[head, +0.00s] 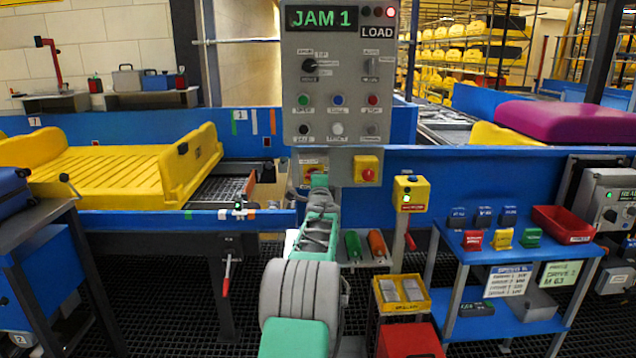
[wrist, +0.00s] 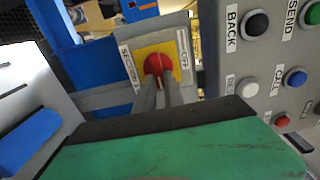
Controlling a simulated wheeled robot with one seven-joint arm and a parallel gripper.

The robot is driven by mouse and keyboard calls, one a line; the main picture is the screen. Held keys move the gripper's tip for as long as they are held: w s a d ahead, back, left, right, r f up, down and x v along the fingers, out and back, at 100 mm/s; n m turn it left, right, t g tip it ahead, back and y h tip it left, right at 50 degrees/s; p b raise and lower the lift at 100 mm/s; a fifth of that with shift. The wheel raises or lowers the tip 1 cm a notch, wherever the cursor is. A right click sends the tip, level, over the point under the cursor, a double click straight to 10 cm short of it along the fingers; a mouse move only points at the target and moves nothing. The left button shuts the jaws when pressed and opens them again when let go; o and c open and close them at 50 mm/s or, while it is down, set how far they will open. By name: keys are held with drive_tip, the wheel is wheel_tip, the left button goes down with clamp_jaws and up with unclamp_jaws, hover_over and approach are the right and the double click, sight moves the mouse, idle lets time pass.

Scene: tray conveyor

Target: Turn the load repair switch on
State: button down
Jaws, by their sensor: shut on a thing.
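A red switch knob (wrist: 157,63) sits on a yellow plate (wrist: 140,52) with white labels on both sides, on a small grey box below the LOAD panel. The knob's exact angle cannot be told. In the head view my gripper (head: 318,180) reaches up to this box and hides the knob; only some of the yellow plate (head: 309,167) shows.
The grey LOAD panel (head: 340,98) stands just above, with buttons, selectors and a display reading JAM 1. A red button on a yellow box (head: 366,168) is close on the right. A yellow tray (head: 95,165) lies on the left conveyor. A blue cart (head: 465,253) stands right.

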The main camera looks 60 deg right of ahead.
idle(0.4)
drive_tip(key=c, duration=1.4)
unclamp_jaws()
drive_tip(key=shift+c, duration=0.2)
drive_tip(key=shift+s, duration=0.1)
drive_tip(key=v, duration=0.7)
drive_tip(key=shift+s+a+b, duration=0.15)
drive_tip(key=shift+a+b, duration=0.15)
drive_tip(key=shift+a, duration=0.05)
